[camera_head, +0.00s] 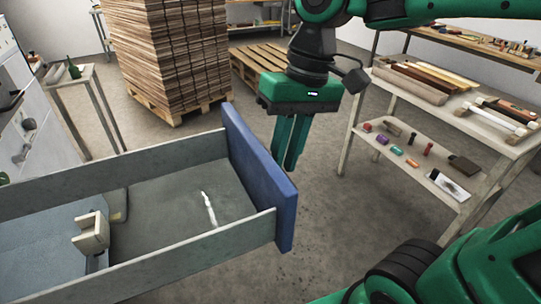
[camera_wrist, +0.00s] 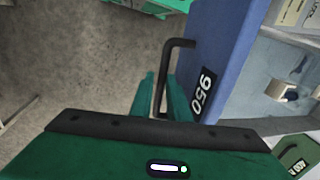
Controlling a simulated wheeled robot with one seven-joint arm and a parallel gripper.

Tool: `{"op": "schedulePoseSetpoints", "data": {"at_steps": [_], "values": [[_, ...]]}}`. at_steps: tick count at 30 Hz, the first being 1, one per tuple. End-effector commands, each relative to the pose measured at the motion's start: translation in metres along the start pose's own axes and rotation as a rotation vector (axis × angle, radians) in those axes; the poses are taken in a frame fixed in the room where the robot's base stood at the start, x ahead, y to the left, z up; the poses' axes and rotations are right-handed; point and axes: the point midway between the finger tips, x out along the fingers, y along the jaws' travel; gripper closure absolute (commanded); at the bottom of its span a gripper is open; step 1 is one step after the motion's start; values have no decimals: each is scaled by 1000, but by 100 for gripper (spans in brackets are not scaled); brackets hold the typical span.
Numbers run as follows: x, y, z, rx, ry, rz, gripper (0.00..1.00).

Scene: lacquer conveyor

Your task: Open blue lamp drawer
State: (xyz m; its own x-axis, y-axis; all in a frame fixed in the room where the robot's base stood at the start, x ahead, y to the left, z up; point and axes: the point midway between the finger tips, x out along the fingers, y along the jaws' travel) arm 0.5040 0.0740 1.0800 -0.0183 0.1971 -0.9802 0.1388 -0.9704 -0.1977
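The blue-fronted drawer (camera_head: 258,172) stands pulled well out from the left in the head view. Its grey side walls and floor show. The blue front also fills the upper right middle of the wrist view (camera_wrist: 222,50), with a "950" label and a black bar handle (camera_wrist: 181,43). My gripper (camera_head: 288,165) points down just outside the front. In the wrist view my green fingers (camera_wrist: 163,95) lie close on both sides of the handle bar and look shut on it. The handle is hidden behind the front in the head view.
A white object (camera_head: 208,209) and a beige block (camera_head: 91,232) lie inside the drawer. A shelf table (camera_head: 425,182) with small items stands at right. Stacked boards (camera_head: 172,50) on a pallet stand behind. A small table (camera_head: 72,75) is at upper left. Floor between is clear.

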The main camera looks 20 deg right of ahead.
Motion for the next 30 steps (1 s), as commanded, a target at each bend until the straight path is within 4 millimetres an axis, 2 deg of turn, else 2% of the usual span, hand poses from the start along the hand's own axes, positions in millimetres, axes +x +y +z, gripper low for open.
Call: {"op": "schedulePoseSetpoints", "data": {"at_steps": [1,7,8,9,30], "values": [[-2,9,2,26,-9,9,100],[-1,10,2,30,-9,9,100],[-1,10,2,30,-9,9,78],[-1,10,2,29,-9,8,70],[2,0,2,5,-13,7,70]]}}
